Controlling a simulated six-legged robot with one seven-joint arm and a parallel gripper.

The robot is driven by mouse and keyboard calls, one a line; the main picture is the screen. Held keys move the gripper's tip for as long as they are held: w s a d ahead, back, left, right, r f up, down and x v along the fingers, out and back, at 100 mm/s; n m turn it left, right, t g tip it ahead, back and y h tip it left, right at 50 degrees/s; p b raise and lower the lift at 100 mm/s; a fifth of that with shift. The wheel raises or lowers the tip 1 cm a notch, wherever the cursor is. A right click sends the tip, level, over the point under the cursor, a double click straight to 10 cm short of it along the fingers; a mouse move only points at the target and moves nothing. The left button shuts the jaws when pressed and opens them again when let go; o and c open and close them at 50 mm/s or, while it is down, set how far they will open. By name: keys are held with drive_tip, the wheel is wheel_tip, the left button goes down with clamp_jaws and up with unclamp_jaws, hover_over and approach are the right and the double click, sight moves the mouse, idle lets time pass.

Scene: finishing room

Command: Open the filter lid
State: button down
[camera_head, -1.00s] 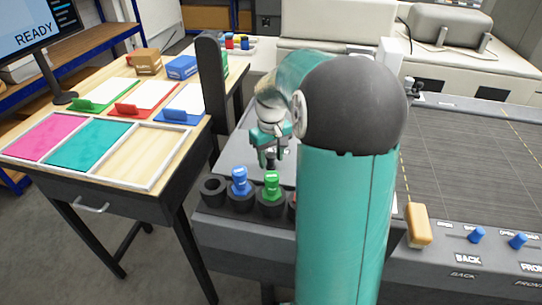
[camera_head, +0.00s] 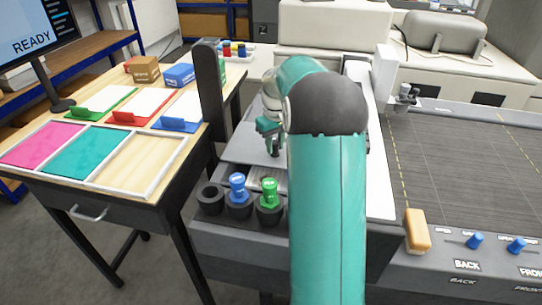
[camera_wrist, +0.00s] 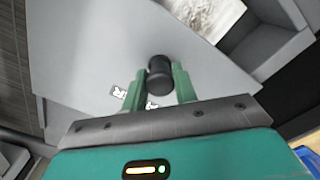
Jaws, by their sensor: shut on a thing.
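The filter lid (camera_head: 243,146) is a flat grey plate beside the work table, and it also shows in the wrist view (camera_wrist: 95,50). A black knob (camera_wrist: 160,72) stands on it. My gripper (camera_wrist: 160,80) is shut on this knob, one green finger on each side. In the head view my gripper (camera_head: 272,142) is over the lid, partly hidden by my arm. An open recess (camera_head: 239,178) shows in front of the lid's near edge. In the wrist view a pale, mottled surface (camera_wrist: 200,15) lies inside a grey recess.
A blue plug (camera_head: 237,187) and a green plug (camera_head: 269,192) stand in black holders at the machine's front. An empty holder (camera_head: 211,199) is left of them. A dark upright post (camera_head: 209,95) stands left of the lid. A table with colour trays (camera_head: 140,160) is further left.

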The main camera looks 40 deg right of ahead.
drive_tip(key=w+d, duration=0.8)
drive_tip(key=d, duration=0.1)
drive_tip(key=shift+w+d, duration=0.2)
drive_tip(key=shift+r, duration=0.1)
drive_tip(key=c, duration=1.2)
unclamp_jaws()
drive_tip(key=shift+c, duration=0.2)
wheel_tip(320, 180, up, 14)
drive_tip(key=shift+s+f, duration=0.1)
drive_tip(key=shift+f, duration=0.1)
